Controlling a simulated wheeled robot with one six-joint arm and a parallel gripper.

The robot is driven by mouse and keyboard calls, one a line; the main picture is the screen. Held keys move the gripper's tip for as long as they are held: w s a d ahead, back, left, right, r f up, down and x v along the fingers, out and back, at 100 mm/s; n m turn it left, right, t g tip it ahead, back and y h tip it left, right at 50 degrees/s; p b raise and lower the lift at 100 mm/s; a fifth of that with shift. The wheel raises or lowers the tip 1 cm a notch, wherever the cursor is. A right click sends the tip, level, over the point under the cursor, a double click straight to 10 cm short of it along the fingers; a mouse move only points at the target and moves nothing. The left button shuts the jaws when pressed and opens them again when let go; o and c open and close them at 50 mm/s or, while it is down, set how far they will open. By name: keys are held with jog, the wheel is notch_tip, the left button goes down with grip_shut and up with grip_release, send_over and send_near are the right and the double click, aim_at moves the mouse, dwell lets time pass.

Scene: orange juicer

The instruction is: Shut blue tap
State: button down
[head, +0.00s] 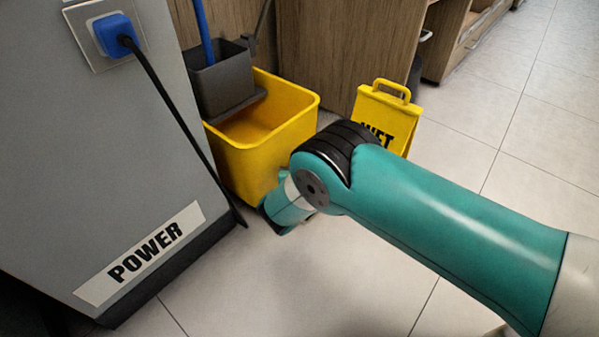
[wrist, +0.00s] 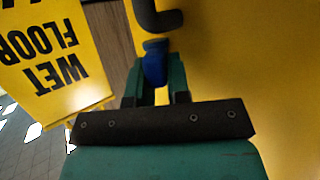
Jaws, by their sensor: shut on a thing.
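The blue tap (wrist: 155,62) is in the wrist view, in front of a yellow wall. A dark curved piece (wrist: 157,18) is just above it in the picture. My gripper (wrist: 155,88) has its two teal fingers on either side of the tap and is shut on it. The fingers hide part of the tap. In the head view my arm reaches down beside the yellow mop bucket (head: 262,150), and the fingertips and the tap are hidden.
A yellow wet floor sign (head: 390,112) stands close by, and it also shows in the wrist view (wrist: 50,55). A grey cabinet marked POWER (head: 75,165) with a blue plug (head: 113,34) and black cable is at left. Wooden cabinets (head: 325,50) stand behind. Tiled floor is open at right.

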jog(key=shift+a+f+m+h+b, duration=0.15)
jog(key=shift+a+m+h+b, duration=0.05)
jog(key=shift+m+h+b, duration=0.55)
jog(key=shift+m+h, duration=0.25)
jog(key=shift+h, duration=0.1)
jog(key=c, duration=1.1)
grip_release()
jog(key=shift+r, duration=0.2)
